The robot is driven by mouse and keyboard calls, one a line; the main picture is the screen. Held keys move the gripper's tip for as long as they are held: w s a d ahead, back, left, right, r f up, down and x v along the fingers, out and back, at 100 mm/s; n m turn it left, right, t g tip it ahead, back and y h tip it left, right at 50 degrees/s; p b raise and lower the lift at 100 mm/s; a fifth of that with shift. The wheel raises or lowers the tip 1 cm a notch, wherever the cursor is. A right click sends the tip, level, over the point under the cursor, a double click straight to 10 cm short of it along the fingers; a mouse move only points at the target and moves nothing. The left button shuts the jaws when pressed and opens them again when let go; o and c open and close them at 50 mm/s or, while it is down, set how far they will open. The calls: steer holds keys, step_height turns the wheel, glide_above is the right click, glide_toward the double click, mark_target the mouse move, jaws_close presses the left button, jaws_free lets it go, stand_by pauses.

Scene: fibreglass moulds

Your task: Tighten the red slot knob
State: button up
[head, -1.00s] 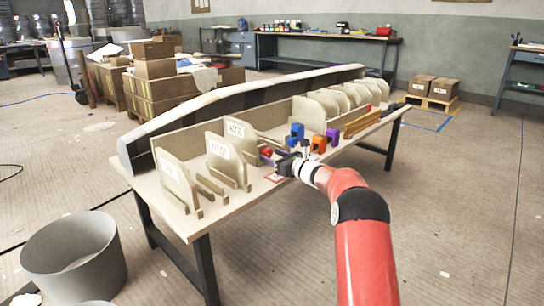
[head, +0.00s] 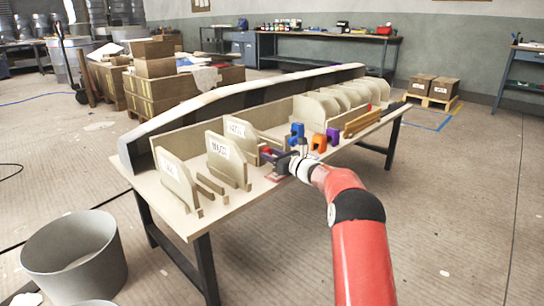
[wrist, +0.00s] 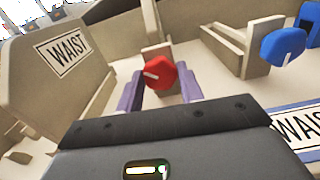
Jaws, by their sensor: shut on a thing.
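The red slot knob (wrist: 161,75) is a round red knob with a white mark on its face, set on a beige slotted upright (wrist: 158,52). The mark points to the left in the wrist view. My gripper (wrist: 161,88) has its two purple fingers on either side of the knob and is shut on it. In the head view, my gripper (head: 272,159) is at the front row of panels on the table, and the red knob (head: 266,151) is only partly visible there. A beige panel labelled WAIST (wrist: 62,62) stands to the left of the knob.
A blue knob (wrist: 284,43) sits on another slotted upright to the right in the wrist view. Blue (head: 297,131), orange (head: 319,141) and purple (head: 333,136) pieces stand on the table (head: 217,228) right of my gripper. A long mould (head: 200,108) runs behind the panels.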

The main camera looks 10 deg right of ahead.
steer(key=shift+m, duration=2.9)
steer(key=o, duration=1)
steer(key=shift+d, duration=0.1)
steer(key=v, duration=0.7)
steer(key=shift+s+d+b, duration=0.2)
steer(key=shift+s+b, duration=0.1)
steer(key=shift+b, duration=0.1)
